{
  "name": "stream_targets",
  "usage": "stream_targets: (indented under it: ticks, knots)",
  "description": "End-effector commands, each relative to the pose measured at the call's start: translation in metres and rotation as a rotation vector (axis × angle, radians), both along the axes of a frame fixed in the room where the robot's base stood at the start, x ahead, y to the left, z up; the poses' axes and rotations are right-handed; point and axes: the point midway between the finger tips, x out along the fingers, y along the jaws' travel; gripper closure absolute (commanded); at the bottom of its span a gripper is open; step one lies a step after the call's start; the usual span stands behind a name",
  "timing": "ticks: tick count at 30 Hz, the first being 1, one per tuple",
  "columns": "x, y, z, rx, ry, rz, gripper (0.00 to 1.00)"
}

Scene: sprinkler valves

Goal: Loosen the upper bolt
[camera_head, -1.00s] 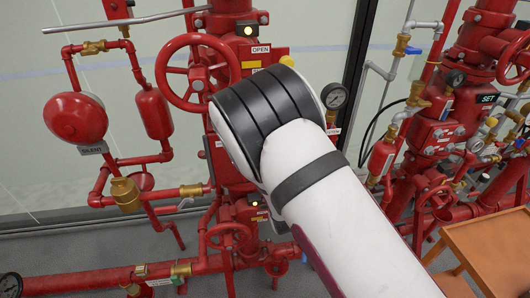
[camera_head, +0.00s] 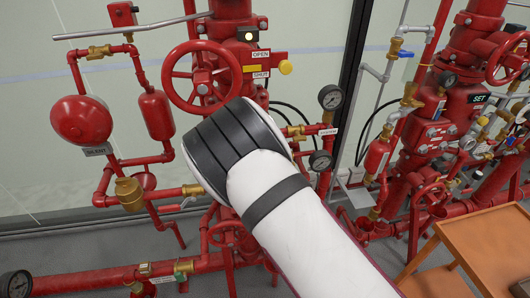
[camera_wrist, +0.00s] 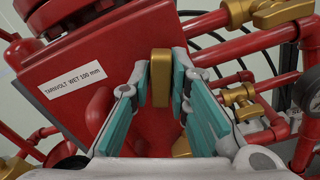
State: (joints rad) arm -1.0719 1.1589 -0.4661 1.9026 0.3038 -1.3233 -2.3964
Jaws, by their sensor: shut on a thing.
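The upper bolt (camera_wrist: 161,72) is a brass-coloured block standing out from the front of a red valve box (camera_wrist: 95,60) with a white label. My gripper (camera_wrist: 162,88) has its two teal-padded fingers on either side of this bolt and is shut on it. A second, lower brass bolt (camera_wrist: 181,146) shows partly below, between the fingers and not held. In the head view my white and black arm hides the gripper and both bolts.
A red handwheel (camera_head: 201,76) stands above my arm. Pressure gauges (camera_head: 330,97) and brass-fitted pipes crowd the right side. A red bell (camera_head: 81,121) hangs at left. An orange-brown table (camera_head: 490,245) stands at lower right. Brass valves (camera_wrist: 238,97) lie right of my gripper.

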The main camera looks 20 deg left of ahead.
Motion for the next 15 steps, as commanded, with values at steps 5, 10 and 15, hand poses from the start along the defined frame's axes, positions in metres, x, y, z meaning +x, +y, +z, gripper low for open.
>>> stream_targets:
  ticks: [5,10,15]
  knots:
    - [-0.0012,-0.0014,-0.0065,-0.017,0.007,0.000,1.00]
    - [-0.0015,-0.0013,-0.0066,-0.022,0.005,0.000,1.00]
    - [-0.0031,-0.0011,-0.0063,-0.092,-0.038,0.001,1.00]
